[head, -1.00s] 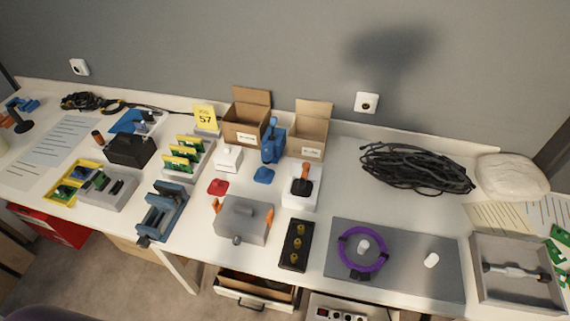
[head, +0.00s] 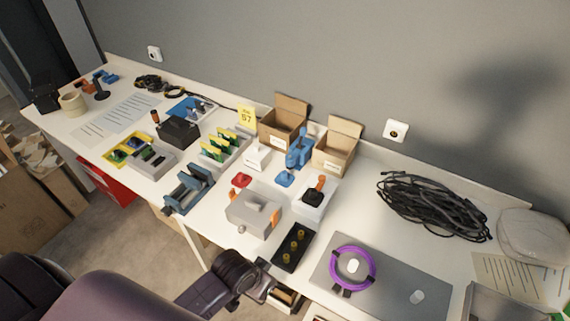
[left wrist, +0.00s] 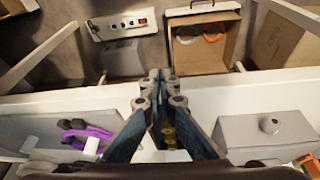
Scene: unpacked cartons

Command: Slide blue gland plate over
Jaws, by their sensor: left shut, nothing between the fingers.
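A small flat blue piece with a raised knob (head: 284,178), which looks like the blue gland plate, lies on the white table. A similar red piece (head: 241,180) lies to its left. A grey box with orange clamps (head: 250,214) stands in front of them; the box also shows in the left wrist view (left wrist: 262,135). My left gripper (head: 268,282) is at the table's front edge, well short of the blue piece. In the left wrist view its fingers (left wrist: 160,76) are together and empty. The blue piece cannot be made out there. My right gripper is not in view.
A black block with brass fittings (head: 294,246) and a grey mat with a purple ring (head: 352,268) lie close to my left gripper. A white box with a joystick-like top (head: 313,197) and a blue clamp-like device (head: 300,149) flank the blue piece. An open drawer (left wrist: 203,45) is below the table.

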